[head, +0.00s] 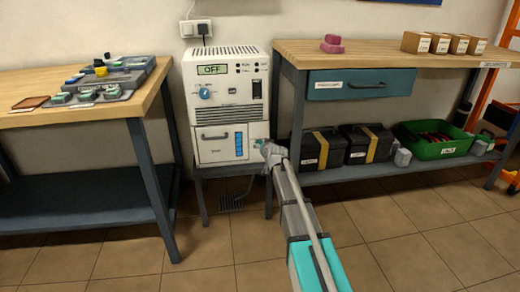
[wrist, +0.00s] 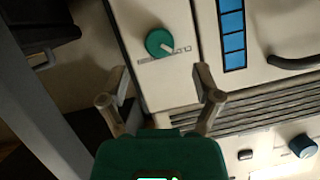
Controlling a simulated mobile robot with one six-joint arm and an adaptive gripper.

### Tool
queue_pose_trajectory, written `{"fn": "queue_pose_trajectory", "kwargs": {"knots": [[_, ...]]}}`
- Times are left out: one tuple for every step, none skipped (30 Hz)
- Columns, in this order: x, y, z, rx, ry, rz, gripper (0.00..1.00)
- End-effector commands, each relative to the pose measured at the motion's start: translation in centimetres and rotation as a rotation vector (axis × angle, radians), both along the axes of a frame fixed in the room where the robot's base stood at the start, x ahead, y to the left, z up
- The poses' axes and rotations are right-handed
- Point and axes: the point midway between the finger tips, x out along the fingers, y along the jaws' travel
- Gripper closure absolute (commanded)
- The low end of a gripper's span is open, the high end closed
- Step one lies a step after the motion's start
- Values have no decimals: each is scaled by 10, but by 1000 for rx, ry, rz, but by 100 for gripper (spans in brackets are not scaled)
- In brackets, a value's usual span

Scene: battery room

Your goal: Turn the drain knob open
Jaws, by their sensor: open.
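The green drain knob (wrist: 159,42) sits on the white front panel of the machine (head: 226,75), beside the blue level strip (wrist: 233,35). Its pale pointer points to the lower right in the wrist view, over a small printed label strip. My gripper (wrist: 160,76) is open and empty, its two fingers to either side and short of the knob in that picture. No contact with the knob shows. In the head view my gripper (head: 272,153) is at the lower right corner of the machine and largely covers the knob area.
The machine's display (head: 212,70) reads OFF, with a blue dial (head: 205,92) below it. A drawer handle (head: 214,136) is on the lower front. A left workbench (head: 62,118) and a right workbench (head: 375,54) flank the machine. Tiled floor (head: 400,240) is clear in front.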

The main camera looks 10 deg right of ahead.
Motion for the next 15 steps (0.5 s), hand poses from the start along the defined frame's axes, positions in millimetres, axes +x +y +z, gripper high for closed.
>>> {"fn": "queue_pose_trajectory", "kwargs": {"knots": [[11, 1, -6, 0, 0, 0, 18], [16, 1, -8, 0, 0, 0, 18], [21, 1, -10, 1, 0, 0, 18], [24, 2, -11, 1, 0, 0, 18], [28, 2, -13, 1, 0, 0, 18], [32, 2, -14, 1, 0, 0, 18], [35, 3, -15, 1, 0, 0, 18], [38, 3, -16, 1, 0, 0, 18], [41, 3, -17, 1, 0, 0, 18], [43, 3, -18, 1, 0, 0, 18], [45, 4, -19, 1, 0, 0, 18], [46, 4, -19, 0, 0, 0, 18], [48, 4, -20, 0, 0, 0, 18], [49, 4, -20, 0, 0, 0, 18], [49, 4, -20, 0, 0, 0, 18]]}}
